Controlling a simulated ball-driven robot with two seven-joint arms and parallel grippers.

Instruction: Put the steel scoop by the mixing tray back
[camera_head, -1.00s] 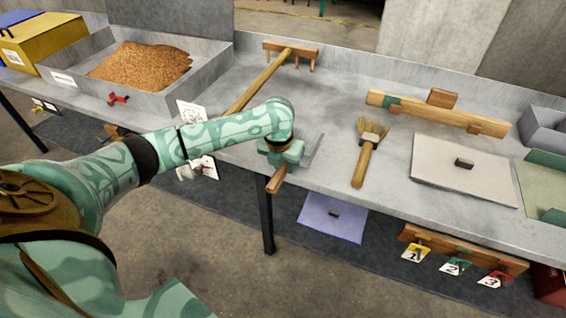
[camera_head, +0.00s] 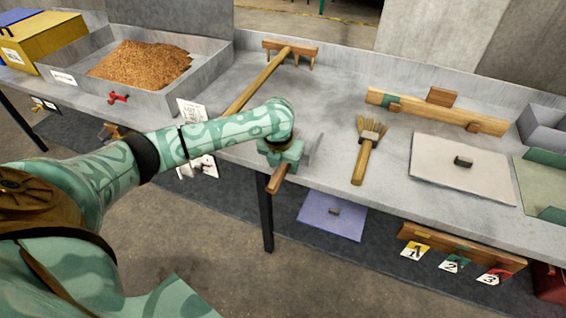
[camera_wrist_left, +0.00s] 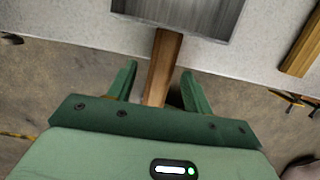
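The steel scoop shows in the left wrist view with its grey metal pan (camera_wrist_left: 185,12) at the top and its wooden handle (camera_wrist_left: 162,62) pointing toward me. In the head view its pan (camera_head: 314,150) lies near the counter's front edge, partly hidden by my gripper, and the handle (camera_head: 278,181) sticks out past the edge. My left gripper (camera_head: 284,158) is over the handle; its fingers (camera_wrist_left: 158,85) stand apart on both sides of it with gaps. The mixing tray (camera_head: 208,72) holds brown grain at the back left. My right gripper is not in view.
A wooden rake (camera_head: 262,85) lies behind my left arm. A brush (camera_head: 364,155), a flat lid (camera_head: 440,178) and a wooden rack (camera_head: 450,117) are to the right on the counter (camera_head: 330,95). Numbered tags hang below the front edge.

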